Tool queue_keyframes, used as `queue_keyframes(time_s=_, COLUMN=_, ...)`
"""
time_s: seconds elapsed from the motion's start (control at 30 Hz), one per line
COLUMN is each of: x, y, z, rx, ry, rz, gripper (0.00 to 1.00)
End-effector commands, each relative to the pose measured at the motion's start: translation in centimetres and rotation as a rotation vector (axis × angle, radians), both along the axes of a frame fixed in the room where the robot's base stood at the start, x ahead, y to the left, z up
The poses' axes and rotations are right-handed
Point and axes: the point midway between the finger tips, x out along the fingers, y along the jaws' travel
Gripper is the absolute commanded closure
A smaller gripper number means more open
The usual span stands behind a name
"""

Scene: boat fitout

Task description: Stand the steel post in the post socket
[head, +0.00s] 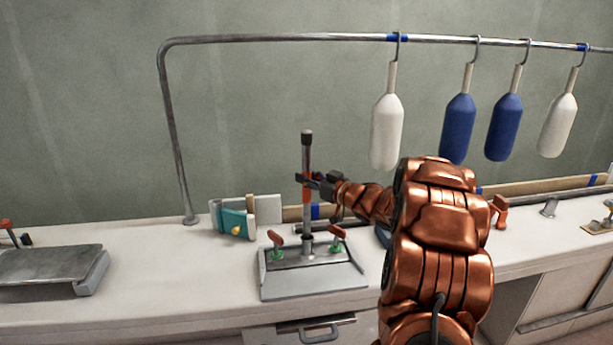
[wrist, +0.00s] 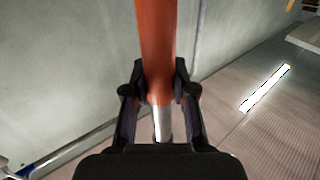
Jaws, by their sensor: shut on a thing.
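The steel post (head: 307,160) is upright, with a dark top, a steel part and an orange-red band; in the wrist view its orange-red part (wrist: 156,45) runs up between the fingers. My gripper (head: 312,180) is shut on the post around the middle of its height; its fingers also show in the wrist view (wrist: 159,100). The post socket (head: 308,252) stands on a grey sloped base on the counter, between two red-handled clamps. The post's lower end is at or just above the socket; I cannot tell whether it is inside.
Clamps with red handles (head: 276,240) flank the socket closely. A teal-and-white item (head: 236,222) stands behind left. A grey metal block (head: 50,268) lies far left. White and blue fenders (head: 387,132) hang from a rail (head: 270,38) behind. The counter (head: 180,290) left of the base is clear.

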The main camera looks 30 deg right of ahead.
Motion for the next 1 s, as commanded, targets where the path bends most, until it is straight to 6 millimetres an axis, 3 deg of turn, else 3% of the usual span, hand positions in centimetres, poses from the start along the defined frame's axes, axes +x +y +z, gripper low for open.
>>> queue_keyframes(time_s=1.0, x=0.0, y=0.0, z=-4.4, rx=0.001, ry=-0.002, rz=0.0, gripper=1.0)
